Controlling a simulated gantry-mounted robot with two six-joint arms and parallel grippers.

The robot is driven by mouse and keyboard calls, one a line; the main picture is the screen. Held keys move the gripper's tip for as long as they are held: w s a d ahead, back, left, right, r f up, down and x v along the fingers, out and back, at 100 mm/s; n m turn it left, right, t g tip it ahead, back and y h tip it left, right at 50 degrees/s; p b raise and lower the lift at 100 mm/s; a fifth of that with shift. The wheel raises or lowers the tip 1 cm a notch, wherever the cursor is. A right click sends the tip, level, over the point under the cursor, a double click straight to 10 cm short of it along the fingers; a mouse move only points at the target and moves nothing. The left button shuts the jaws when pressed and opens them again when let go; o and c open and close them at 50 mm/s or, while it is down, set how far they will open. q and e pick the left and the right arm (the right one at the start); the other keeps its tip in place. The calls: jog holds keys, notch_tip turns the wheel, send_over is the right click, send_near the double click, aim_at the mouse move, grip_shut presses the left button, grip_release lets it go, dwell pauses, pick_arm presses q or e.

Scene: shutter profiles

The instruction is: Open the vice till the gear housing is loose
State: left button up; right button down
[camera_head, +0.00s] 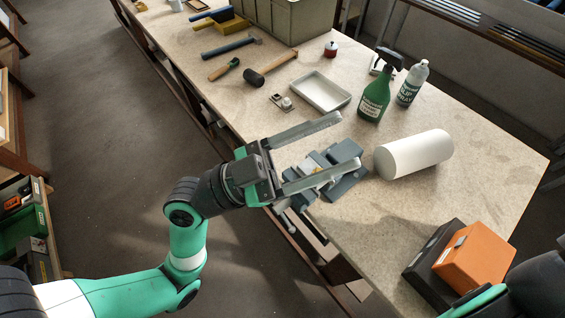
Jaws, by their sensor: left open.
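The grey-blue vice (346,186) sits at the near left edge of the workbench. A small light-grey part with a yellowish spot shows between its jaws; I cannot tell for sure that it is the gear housing, nor how tightly it is held. My left gripper (348,139) is open, with its two long fingers spread wide over the vice. One finger reaches past the far side of the vice, and the other crosses above it and hides part of it. I see nothing held between the fingers. My right gripper is out of view.
A white paper roll (414,154) lies close right of the vice. A green spray bottle (375,97), a grey spray can (411,84) and a shallow tray (320,92) stand behind. An orange box (475,254) is at the lower right. Bare bench lies between.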

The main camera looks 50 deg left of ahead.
pick_arm(q)
jog(key=s+a+f+n+y+b, duration=0.2)
jog(key=f+n, duration=0.1)
jog(key=f, duration=0.5)
jog(key=s+a+f+n+y+b, duration=0.1)
jog(key=s+a+f+n+b, duration=0.15)
jog(key=f, duration=0.65)
jog(key=n+g+y+b, duration=0.2)
jog(key=n+y+b, duration=0.6)
jog(key=n, duration=0.1)
send_near(278, 208)
jog(key=shift+w+f, duration=0.75)
jog(key=shift+w, duration=0.15)
jog(key=w+p, duration=0.2)
jog(key=w, duration=0.5)
jog(key=shift+w+r+p, duration=0.1)
jog(key=shift+w+p, duration=0.2)
jog(key=shift+p, duration=0.05)
jog(key=shift+w, duration=0.4)
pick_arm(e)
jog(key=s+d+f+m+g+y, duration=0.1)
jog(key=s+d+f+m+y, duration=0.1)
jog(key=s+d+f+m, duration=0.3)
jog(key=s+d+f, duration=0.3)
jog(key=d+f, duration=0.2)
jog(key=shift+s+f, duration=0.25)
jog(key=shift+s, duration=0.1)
pick_arm(q)
grip_shut()
